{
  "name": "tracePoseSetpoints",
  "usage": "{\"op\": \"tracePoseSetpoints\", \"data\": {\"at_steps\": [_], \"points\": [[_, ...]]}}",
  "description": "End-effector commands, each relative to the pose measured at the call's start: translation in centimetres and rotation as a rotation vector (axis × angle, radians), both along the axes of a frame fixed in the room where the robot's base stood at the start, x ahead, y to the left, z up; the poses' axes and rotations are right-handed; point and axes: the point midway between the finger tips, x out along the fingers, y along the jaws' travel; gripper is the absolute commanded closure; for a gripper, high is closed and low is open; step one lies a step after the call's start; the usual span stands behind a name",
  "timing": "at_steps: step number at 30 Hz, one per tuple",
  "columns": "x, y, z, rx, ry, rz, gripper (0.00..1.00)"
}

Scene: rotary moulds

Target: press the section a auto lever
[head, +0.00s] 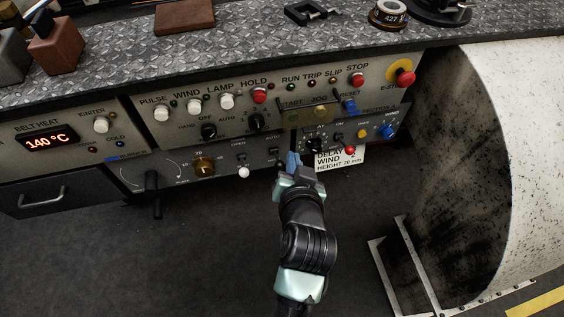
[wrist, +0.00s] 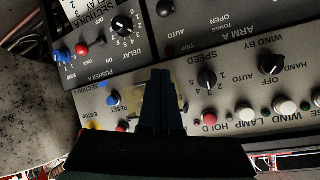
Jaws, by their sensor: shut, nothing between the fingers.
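The small section panel sits low at the right of the console, with a black delay dial (head: 315,145), a red-tipped lever (head: 350,150) and a blue wind button (head: 388,131). In the wrist view the panel is upside down, with its delay dial (wrist: 122,24) and red tip (wrist: 82,49) at the upper left. I cannot clearly read the lever's own label. My gripper (head: 293,160) is shut and empty, just left of the delay dial. In the wrist view its fingers (wrist: 168,78) point between the section panel and the arm panel. I see no clear contact.
Left of my gripper is the arm panel with a white-tipped lever (head: 243,172) and a brown knob (head: 204,166). A white note (head: 340,159) hangs below the section panel. Above are an amber cover (head: 318,114), a blue reset button (head: 348,105) and a red emergency stop (head: 405,77). A large drum stands right.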

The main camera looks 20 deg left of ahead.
Motion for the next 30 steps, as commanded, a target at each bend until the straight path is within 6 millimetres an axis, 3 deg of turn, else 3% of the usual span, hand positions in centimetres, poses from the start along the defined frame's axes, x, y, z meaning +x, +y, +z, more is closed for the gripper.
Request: {"op": "tracePoseSetpoints", "data": {"at_steps": [3, 16, 30], "points": [[-0.3, 0.1, -1.0, 0.002, 0.017, 0.004, 1.00], [0.3, 0.4, -1.3, 0.002, 0.015, 0.005, 1.00], [7.0, 3.4, -5.3, 0.001, 0.013, 0.006, 1.00]]}}
